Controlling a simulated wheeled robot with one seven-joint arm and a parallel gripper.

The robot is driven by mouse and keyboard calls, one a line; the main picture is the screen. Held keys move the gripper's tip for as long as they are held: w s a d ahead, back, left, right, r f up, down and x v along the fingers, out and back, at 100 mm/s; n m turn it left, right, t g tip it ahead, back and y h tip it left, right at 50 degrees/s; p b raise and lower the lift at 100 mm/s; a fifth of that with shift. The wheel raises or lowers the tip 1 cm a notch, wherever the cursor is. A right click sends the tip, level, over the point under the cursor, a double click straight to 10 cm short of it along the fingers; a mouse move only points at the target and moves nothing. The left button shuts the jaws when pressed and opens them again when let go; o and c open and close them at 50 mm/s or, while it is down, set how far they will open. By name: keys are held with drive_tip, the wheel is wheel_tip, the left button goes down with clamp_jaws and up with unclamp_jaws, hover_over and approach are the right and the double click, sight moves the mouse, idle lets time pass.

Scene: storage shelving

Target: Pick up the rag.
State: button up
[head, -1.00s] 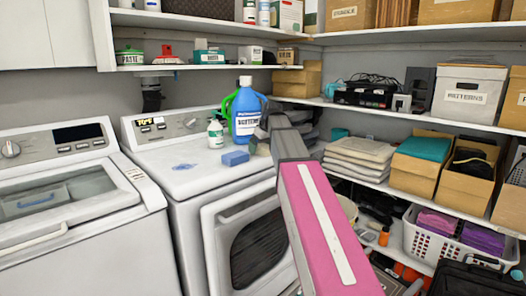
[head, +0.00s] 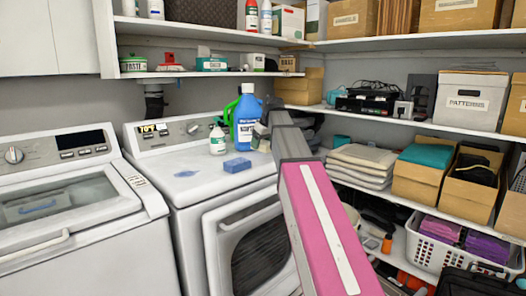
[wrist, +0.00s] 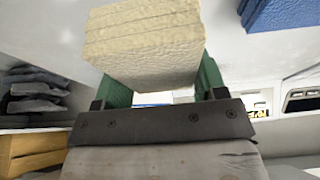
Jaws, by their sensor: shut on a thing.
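The rag (wrist: 145,45) shows in the wrist view as a beige, folded, layered block with a rough surface. My gripper (wrist: 158,82) is shut on it, with one green finger at each side. The white dryer top lies behind the rag; I cannot tell whether the rag touches it.
The sponge also shows in the wrist view (wrist: 280,12). Loaded shelves rise behind and at right.

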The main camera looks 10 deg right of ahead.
drive_tip(key=s+a+r, duration=0.5)
drive_tip(key=s+r, duration=0.1)
drive_tip(key=s, duration=0.2)
drive_tip(key=shift+s+a, duration=0.3)
drive_tip(key=shift+a, duration=0.1)
